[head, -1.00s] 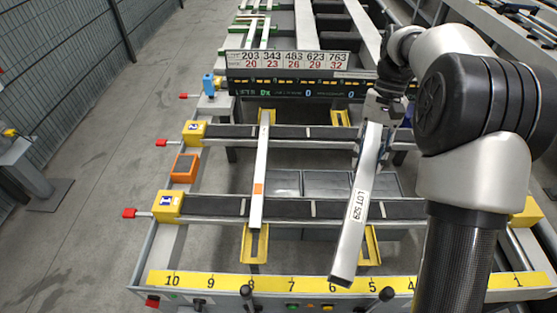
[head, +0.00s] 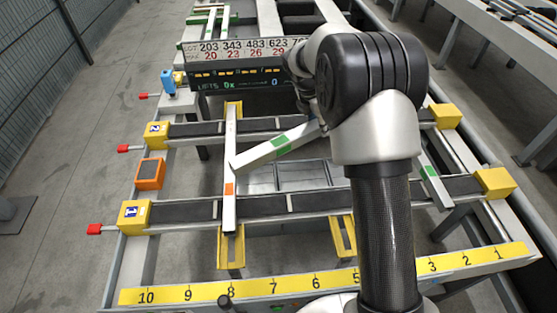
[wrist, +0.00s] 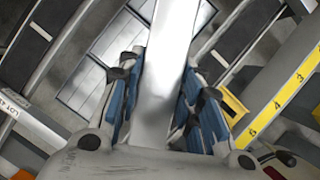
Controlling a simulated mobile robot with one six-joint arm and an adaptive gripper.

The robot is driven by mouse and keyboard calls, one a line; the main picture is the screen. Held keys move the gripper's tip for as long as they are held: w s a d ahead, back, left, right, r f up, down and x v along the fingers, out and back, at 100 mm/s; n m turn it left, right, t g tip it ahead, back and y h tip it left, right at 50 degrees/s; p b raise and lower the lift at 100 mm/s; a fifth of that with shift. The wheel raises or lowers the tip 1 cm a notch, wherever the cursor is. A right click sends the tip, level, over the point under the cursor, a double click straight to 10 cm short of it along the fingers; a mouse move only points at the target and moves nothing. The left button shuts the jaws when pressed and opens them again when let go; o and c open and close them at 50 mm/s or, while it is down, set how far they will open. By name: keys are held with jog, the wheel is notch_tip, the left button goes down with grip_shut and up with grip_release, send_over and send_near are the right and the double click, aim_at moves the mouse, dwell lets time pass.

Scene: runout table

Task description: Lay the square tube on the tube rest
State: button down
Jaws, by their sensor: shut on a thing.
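My gripper (wrist: 160,72) is shut on a pale square tube (wrist: 168,35), its blue-padded fingers on both sides of it. In the head view the held tube (head: 262,152) has a green mark and slants down-left from behind my arm. Its left end overlaps the orange-marked tube (head: 229,205) in the picture; I cannot tell whether they touch. That tube lies across two black-topped rails, near (head: 200,198) and far (head: 195,128). A green-marked tube (head: 436,183) shows at the right. My arm hides my gripper in the head view. I cannot tell which part is the tube rest.
A yellow numbered scale (head: 200,292) runs along the front edge. Yellow brackets (head: 343,237) stand between the rails and scale. Yellow end blocks (head: 133,216) and an orange box (head: 150,173) stand on the left side. A lot sign (head: 235,50) stands at the back.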

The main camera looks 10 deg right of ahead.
jog(key=n, duration=0.1)
jog(key=w+n+t, duration=0.1)
jog(key=n, duration=0.1)
jog(key=shift+w+a+f+y, duration=0.1)
jog(key=shift+w+f+y, duration=0.2)
jog(key=shift+f, duration=0.25)
notch_tip(320, 180, down, 20)
jog(key=b, duration=0.7)
jog(key=shift+r+b, duration=0.25)
jog(key=shift+b, duration=0.1)
jog(key=shift+f, duration=0.1)
jog(key=c, duration=1.6)
grip_release()
jog(key=shift+f, duration=0.15)
jog(key=o, duration=0.5)
